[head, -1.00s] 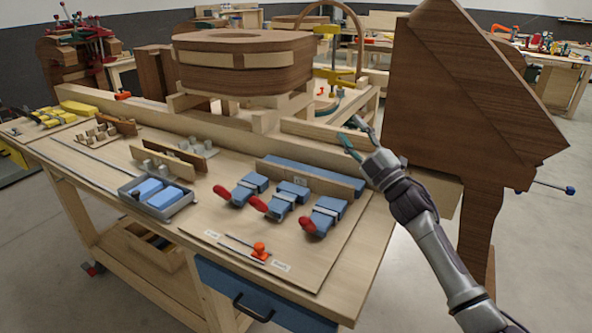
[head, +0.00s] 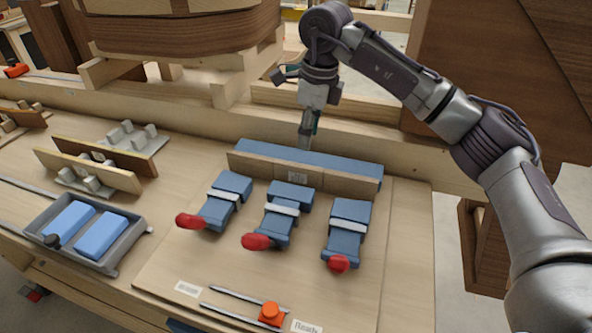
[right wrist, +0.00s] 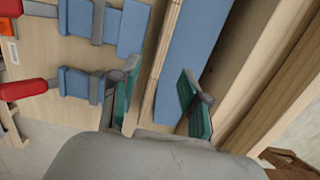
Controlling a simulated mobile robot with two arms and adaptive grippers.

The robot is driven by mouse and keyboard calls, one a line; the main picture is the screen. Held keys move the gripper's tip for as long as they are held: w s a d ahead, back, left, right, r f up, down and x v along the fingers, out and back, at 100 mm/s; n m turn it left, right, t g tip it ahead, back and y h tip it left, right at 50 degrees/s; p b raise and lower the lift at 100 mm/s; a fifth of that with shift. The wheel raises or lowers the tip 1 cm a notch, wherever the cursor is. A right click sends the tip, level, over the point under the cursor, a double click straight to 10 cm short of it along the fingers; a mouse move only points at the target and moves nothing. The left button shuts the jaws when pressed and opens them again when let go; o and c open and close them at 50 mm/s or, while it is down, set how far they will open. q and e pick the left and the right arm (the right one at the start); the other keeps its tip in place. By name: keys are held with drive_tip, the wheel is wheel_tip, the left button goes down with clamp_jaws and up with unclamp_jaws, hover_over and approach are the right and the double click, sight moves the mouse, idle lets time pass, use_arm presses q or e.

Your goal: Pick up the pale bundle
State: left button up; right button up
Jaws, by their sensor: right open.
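The pale bundle (head: 325,182), a long thin stack of light wooden strips with a small label, stands on edge on the bench board in front of a blue bar (head: 345,165). In the right wrist view the bundle's layered edges (right wrist: 167,50) run beside the blue bar (right wrist: 193,45). My right gripper (head: 308,135) points down above the rear of the blue bar. In the right wrist view its green-padded fingers (right wrist: 160,92) are apart, with bundle and bar showing between them. Nothing is held. Whether the fingers touch the bundle cannot be told. My left gripper is not in view.
Several blue clamps with red handles, such as the middle one (head: 280,212), lie just in front of the bundle. A grey tray (head: 120,262) with blue blocks is at left. A wooden rail (head: 400,152) runs behind. An orange-knobbed slider (head: 270,313) is at the front.

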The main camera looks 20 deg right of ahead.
sight(299, 165)
drive_tip(key=f, duration=0.3)
drive_tip(key=shift+w+a+f, duration=0.1)
drive_tip(key=shift+w+a, duration=0.05)
drive_tip(key=shift+w, duration=0.1)
drive_tip(key=shift+w+a+f+p, duration=0.15)
drive_tip(key=shift+f+p, duration=0.15)
drive_tip(key=shift+f, duration=0.2)
drive_tip(key=shift+w+f+p, duration=0.1)
drive_tip(key=shift+f+p, duration=0.2)
drive_tip(key=shift+f, duration=0.15)
drive_tip(key=f+p, duration=0.1)
drive_tip(key=f, duration=0.2)
drive_tip(key=shift+w+a+f+p, duration=0.15)
drive_tip(key=shift+a+f+p, duration=0.1)
drive_tip(key=shift+a+p, duration=0.1)
drive_tip(key=shift+w+f, duration=0.1)
drive_tip(key=shift+f, duration=0.4)
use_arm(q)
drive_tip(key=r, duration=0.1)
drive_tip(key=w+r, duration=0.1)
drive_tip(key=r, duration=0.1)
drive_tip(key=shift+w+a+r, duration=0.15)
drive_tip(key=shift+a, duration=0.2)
use_arm(e)
clamp_jaws()
